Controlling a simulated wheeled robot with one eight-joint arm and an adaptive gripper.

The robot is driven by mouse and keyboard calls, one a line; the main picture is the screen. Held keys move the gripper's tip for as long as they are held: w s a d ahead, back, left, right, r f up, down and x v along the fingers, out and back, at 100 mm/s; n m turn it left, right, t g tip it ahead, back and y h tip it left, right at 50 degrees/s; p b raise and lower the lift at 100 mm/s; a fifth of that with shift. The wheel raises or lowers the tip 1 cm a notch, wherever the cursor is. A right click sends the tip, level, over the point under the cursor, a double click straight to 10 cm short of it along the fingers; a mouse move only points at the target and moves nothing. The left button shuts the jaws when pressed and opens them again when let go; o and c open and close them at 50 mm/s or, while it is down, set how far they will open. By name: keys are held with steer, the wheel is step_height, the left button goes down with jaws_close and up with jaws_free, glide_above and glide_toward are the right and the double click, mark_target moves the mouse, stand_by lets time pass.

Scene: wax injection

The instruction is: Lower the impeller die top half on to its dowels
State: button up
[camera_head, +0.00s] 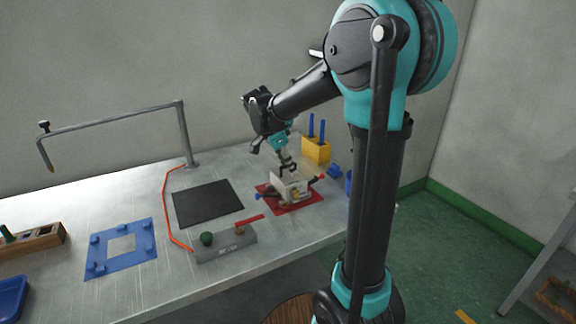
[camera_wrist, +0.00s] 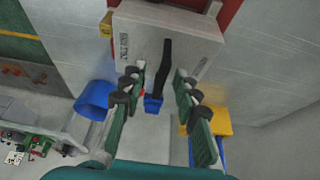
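The impeller die is a pale grey block (camera_head: 287,184) on a red mat (camera_head: 306,207) near the right end of the bench. In the wrist view its pale block (camera_wrist: 190,38) with a small printed label fills the upper middle. A black bar (camera_wrist: 166,62) projects from it toward my fingers. My gripper (camera_head: 287,167) is just above the block in the head view. In the wrist view its two green-padded fingers (camera_wrist: 160,80) are spread apart, with the bar's end between them and no visible contact. Dowels and the seam between halves cannot be made out.
A yellow holder with blue rods (camera_head: 316,151) stands behind the die. A black mat (camera_head: 208,204), a grey fixture with a green knob (camera_head: 226,246) and a blue frame (camera_head: 121,249) lie to the left. A metal post (camera_head: 184,135) carries an overhead arm.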

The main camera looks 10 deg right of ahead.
steer(key=v, duration=1.2)
stand_by(0.3)
